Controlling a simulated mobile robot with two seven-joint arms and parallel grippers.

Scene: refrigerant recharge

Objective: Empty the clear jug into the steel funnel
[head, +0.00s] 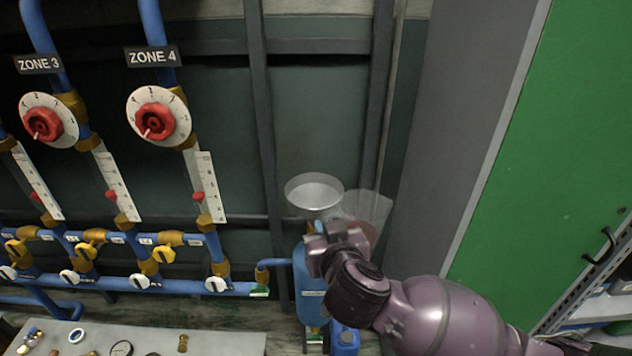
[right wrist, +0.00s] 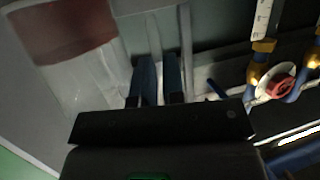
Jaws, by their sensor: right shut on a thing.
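The steel funnel (head: 314,190) sits upright on top of a blue cylinder (head: 308,285), with its bowl facing up. The clear jug (head: 372,207) is just right of the funnel, with reddish liquid low in it, partly behind my right gripper. In the right wrist view the jug (right wrist: 85,85) fills the upper left, and its red liquid shows there. My right gripper (head: 328,240) is shut on the jug; its fingers (right wrist: 160,80) show side by side, and the exact grip is hard to see. My left gripper is not in view.
Blue pipes with yellow valves (head: 163,254) and red-centred dials (head: 157,118) line the wall at left. A bench (head: 215,343) with small parts is at lower left. A blue can (head: 344,340) stands below my arm. A green panel (head: 560,130) and shelving are at right.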

